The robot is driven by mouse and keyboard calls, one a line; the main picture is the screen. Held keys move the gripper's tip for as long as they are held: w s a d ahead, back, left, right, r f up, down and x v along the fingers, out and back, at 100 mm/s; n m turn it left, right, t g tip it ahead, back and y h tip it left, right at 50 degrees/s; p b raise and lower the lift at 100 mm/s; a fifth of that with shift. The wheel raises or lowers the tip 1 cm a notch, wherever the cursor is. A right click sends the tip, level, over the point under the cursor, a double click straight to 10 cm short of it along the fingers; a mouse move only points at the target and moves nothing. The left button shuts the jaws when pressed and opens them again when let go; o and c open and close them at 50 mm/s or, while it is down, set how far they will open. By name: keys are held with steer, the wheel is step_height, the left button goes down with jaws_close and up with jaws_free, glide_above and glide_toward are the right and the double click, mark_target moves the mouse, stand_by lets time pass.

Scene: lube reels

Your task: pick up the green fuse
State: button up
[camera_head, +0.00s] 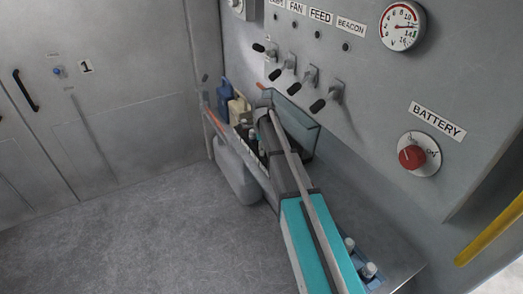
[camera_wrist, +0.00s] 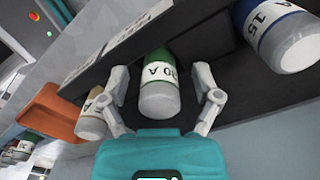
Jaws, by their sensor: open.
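The green fuse (camera_wrist: 158,98) shows in the wrist view, with a green band, a white label reading "30 A" and a pale rounded end towards me. My gripper (camera_wrist: 163,84) is open, with one finger on each side of the fuse. A gap shows on both sides, and neither finger visibly touches it. In the head view my arm hides much of the rack area, and I cannot make out the green fuse there.
A blue-banded fuse (camera_wrist: 282,35) lies to the right and a brown-banded one (camera_wrist: 92,122) to the left. A dark rack (camera_wrist: 235,78) runs behind. Jugs (camera_head: 239,109), switch levers (camera_head: 284,76) and the red battery knob (camera_head: 411,157) are around. The floor (camera_head: 150,235) is clear.

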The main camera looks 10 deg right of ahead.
steer(key=shift+s+r, duration=0.1)
steer(key=shift+r, duration=0.05)
jaws_close()
steer(key=shift+w+r+p, duration=0.2)
steer(key=shift+w+p, duration=0.05)
steer(key=shift+p, duration=0.15)
step_height(320, 180, up, 3)
steer(key=p, duration=0.2)
steer(key=shift+s+p, duration=0.15)
steer(key=shift+p, duration=0.25)
steer(key=s+a+r+p, duration=0.2)
steer(key=s+r+p, duration=0.7)
steer(key=s, duration=0.4)
steer(key=shift+s+r, duration=0.2)
steer(key=shift+s, duration=0.2)
steer(key=shift+a, duration=0.1)
